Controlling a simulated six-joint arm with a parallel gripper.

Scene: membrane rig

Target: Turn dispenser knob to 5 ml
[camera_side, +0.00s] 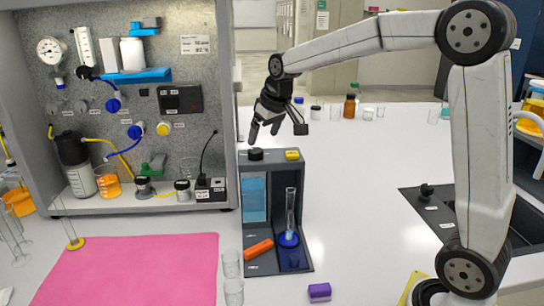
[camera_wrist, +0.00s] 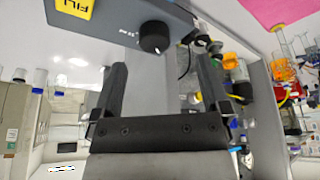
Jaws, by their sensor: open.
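The dispenser (camera_side: 272,210) is a dark grey stand with a blue liquid window and a glass cylinder on a blue base in its bay. Its black knob (camera_side: 256,154) sits on top at the left, beside a yellow button (camera_side: 292,155). In the wrist view the knob (camera_wrist: 154,37) has a white pointer mark, and the yellow button (camera_wrist: 80,6) reads FILL. The scale around the knob is too small to read. My gripper (camera_side: 264,135) is open and empty just above the knob, apart from it. In the wrist view its fingers (camera_wrist: 163,75) point toward the knob.
A grey panel rig (camera_side: 170,60) with tubing and bottles stands close on the left. Bottles (camera_side: 350,106) stand behind; the table right of the dispenser is clear.

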